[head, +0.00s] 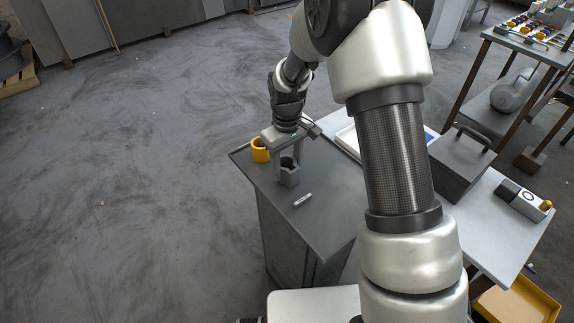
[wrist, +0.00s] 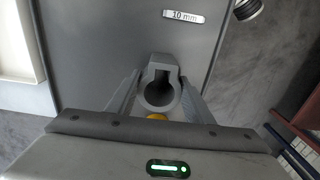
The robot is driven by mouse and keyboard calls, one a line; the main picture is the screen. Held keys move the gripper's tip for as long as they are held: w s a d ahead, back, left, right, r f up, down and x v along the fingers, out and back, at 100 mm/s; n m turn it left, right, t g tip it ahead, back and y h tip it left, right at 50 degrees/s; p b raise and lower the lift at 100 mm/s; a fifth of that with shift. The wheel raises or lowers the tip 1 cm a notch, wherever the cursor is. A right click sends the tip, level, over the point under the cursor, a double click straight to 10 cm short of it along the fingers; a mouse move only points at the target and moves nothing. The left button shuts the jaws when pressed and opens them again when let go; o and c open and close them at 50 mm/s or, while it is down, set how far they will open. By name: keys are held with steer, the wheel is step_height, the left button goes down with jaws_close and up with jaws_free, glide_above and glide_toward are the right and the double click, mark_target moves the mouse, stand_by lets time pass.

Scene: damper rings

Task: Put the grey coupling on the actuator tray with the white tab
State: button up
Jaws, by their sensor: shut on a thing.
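The grey coupling (head: 289,177) is a short thick ring with a slotted block on one side. It is at the grey cabinet top (head: 325,222); I cannot tell whether it touches it. My gripper (head: 288,160) points down and is shut on the coupling. In the wrist view the coupling (wrist: 162,98) sits between the two fingers, its hole facing the camera. A white-rimmed tray (head: 347,142) is partly hidden behind my arm, with a bit of blue at its right. It also shows at the left of the wrist view (wrist: 12,79). I see no white tab.
A yellow ring (head: 260,151) stands on the cabinet top, left of the coupling. A "10 mm" label (head: 302,199) lies in front. A grey toolbox (head: 473,165) and a grey device (head: 522,198) are on the bench to the right. The cabinet's front part is clear.

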steer(key=o, duration=1.5)
step_height(320, 180, up, 17)
steer(key=shift+r+p, duration=0.2)
steer(key=shift+p, duration=0.4)
jaws_close()
stand_by(0.6)
